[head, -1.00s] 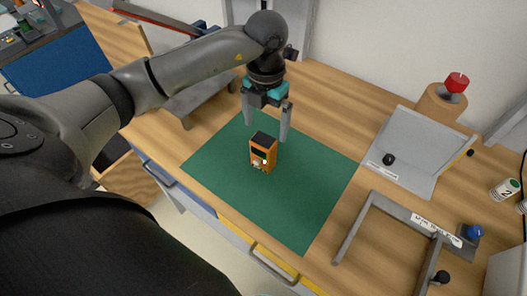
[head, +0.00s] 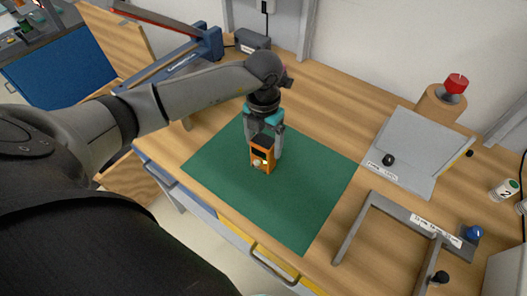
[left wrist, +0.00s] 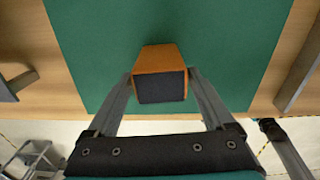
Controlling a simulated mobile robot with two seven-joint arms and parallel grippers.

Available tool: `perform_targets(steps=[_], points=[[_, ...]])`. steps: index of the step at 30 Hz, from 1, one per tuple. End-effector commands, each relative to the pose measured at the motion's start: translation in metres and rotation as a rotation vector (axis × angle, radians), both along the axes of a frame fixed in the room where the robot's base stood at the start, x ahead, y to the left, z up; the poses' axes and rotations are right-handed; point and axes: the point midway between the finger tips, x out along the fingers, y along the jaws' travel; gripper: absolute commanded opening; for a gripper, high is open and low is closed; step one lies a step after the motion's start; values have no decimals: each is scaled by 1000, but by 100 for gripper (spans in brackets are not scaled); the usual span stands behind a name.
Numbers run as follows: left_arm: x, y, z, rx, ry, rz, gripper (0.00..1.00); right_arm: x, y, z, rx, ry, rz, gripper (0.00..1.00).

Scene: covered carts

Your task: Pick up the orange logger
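The orange logger (head: 262,158) stands upright on the green mat (head: 300,215), its dark screen and a pale round knob facing the head camera. In the left wrist view its dark top and one orange side (left wrist: 158,57) show. My left gripper (head: 266,150) is lowered over it from behind, one finger on each side. The logger partly hides the fingers in the head view. My right gripper is not in view.
To the right are a grey sloped panel (head: 418,145) with a black knob, a grey frame (head: 353,232), and a red button on a wooden block (head: 437,104). A blue-and-red tool (head: 208,42) stands at the back left. The mat around the logger is clear.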

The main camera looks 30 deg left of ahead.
Motion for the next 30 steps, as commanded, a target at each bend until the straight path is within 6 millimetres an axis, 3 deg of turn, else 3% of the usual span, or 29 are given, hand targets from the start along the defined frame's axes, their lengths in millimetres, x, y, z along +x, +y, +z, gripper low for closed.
perform_targets(steps=[2, 20, 30], points=[[0, 0, 0, 0, 0, 0, 76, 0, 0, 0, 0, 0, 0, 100], [0, 0, 1, 0, -1, 0, 9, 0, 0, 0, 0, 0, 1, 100], [1, 0, 5, 0, -3, 0, 9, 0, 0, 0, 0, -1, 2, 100]])
